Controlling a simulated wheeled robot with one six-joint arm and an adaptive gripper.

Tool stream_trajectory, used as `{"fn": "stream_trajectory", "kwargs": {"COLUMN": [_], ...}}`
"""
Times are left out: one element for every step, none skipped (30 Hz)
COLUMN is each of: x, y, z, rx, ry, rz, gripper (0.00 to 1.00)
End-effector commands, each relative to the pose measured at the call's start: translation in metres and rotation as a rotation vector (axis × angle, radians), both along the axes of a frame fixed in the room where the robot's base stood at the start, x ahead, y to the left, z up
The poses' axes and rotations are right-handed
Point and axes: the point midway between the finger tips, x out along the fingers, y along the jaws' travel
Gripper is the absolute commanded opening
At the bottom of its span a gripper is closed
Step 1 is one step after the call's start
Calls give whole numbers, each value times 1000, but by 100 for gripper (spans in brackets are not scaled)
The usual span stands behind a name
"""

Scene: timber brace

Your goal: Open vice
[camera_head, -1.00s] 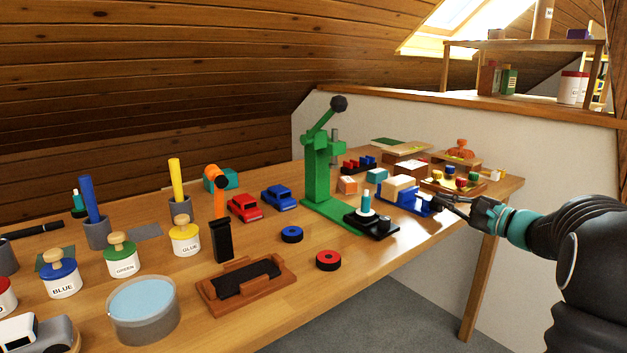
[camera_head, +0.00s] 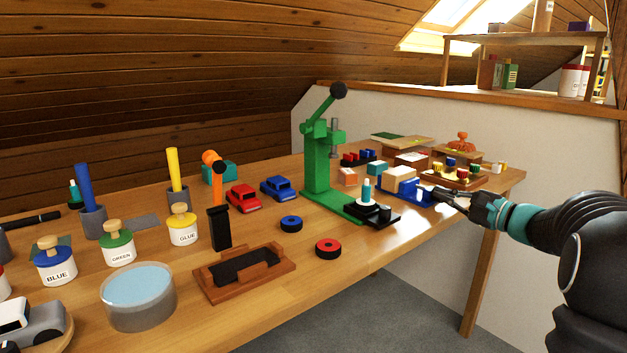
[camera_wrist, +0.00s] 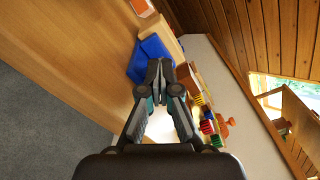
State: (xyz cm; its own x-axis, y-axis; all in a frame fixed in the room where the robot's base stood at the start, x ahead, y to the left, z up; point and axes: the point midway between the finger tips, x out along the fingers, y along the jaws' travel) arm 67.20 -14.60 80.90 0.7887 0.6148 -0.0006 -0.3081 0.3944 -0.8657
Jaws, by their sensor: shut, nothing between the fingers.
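The blue vice (camera_head: 418,191) sits near the right end of the workbench, with a pale wooden block (camera_head: 400,174) at its top. In the wrist view the vice (camera_wrist: 144,62) lies just past my fingertips, a little left of them, with the pale wood (camera_wrist: 160,31) behind it. My gripper (camera_head: 438,193) reaches in from the right at the vice's right end. In the wrist view my gripper (camera_wrist: 160,66) has its fingertips together with nothing between them. I cannot tell whether they touch the vice. The vice's handle is not clear in either view.
A green lever press (camera_head: 319,165) stands left of the vice, with a dark base plate (camera_head: 384,219) in front. A wooden tray with coloured pieces (camera_head: 452,181) is behind my gripper. The bench's front edge (camera_head: 345,277) is clear beside the vice.

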Motion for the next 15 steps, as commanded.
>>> {"fn": "stream_trajectory", "kwargs": {"x": [0, 0, 0, 0, 0, -1, -1, -1, -1, -1, -1, -1, -1, -1, -1], "y": [0, 0, 0, 0, 1, 1, 1, 1, 1, 1, 1, 2, 2, 2, 2], "z": [-3, -3, -3, -4, -4, -4, -5, -5, -6, -6, -6, -7, -7, -7, -8], "rx": [0, 0, 0, 0, 0, 0, 0, 0, 0, 0, 0, 0, 0, 0, 0], "ry": [2, 2, 0, 1, 0, 0, 0, 0, 0, 0, 0, 0, 0, 0, 0], "rz": [0, 0, -1, -1, -1, -1, -1, -1, -1, -1, -1, 0, 0, 0, 0], "gripper": [0, 0, 0, 0, 0, 0, 0, 0, 0, 0, 0, 0, 0, 0, 0]}}
